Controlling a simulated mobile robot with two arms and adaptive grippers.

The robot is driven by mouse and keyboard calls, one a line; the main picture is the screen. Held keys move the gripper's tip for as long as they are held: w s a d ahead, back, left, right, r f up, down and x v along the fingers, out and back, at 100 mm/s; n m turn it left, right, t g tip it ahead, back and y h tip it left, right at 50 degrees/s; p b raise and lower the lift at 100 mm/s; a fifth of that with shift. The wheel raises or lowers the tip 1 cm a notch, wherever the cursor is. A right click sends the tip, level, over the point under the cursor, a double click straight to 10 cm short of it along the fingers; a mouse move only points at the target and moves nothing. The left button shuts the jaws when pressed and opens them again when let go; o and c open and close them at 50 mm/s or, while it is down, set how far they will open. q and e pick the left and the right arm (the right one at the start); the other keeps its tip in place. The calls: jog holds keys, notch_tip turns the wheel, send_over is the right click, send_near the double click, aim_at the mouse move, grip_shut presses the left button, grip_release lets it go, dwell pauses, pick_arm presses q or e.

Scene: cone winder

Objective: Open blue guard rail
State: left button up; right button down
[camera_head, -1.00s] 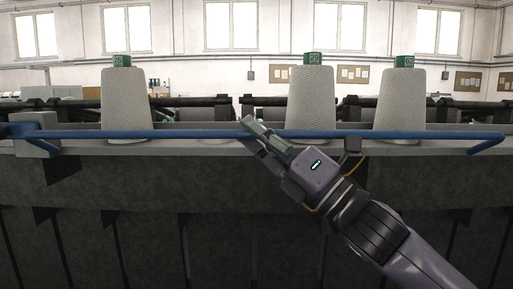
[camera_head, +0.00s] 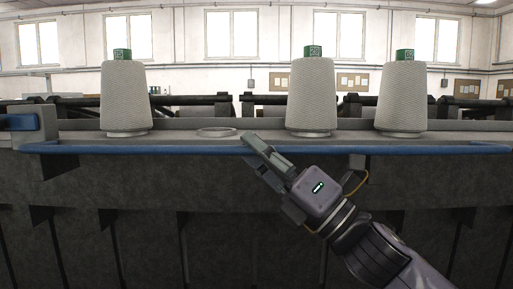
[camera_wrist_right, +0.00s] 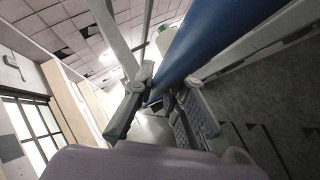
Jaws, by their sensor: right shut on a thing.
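The blue guard rail (camera_head: 380,150) is a long bar running across the front edge of the machine's ledge in the head view. It sits below the bases of the yarn cones. My right gripper (camera_head: 252,142) reaches up from the lower right and is shut on the rail near its middle. In the right wrist view the rail (camera_wrist_right: 205,38) passes as a thick blue tube between the fingers of the right gripper (camera_wrist_right: 160,105). My left gripper is not in view.
Three white yarn cones, left (camera_head: 126,98), middle (camera_head: 311,97) and right (camera_head: 402,97), stand on the grey ledge (camera_head: 180,141). An empty round holder (camera_head: 216,132) lies between the left and middle ones. A grey bracket block (camera_head: 38,123) is at the far left.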

jog(key=c, duration=1.6)
grip_release()
jog(key=v, duration=1.2)
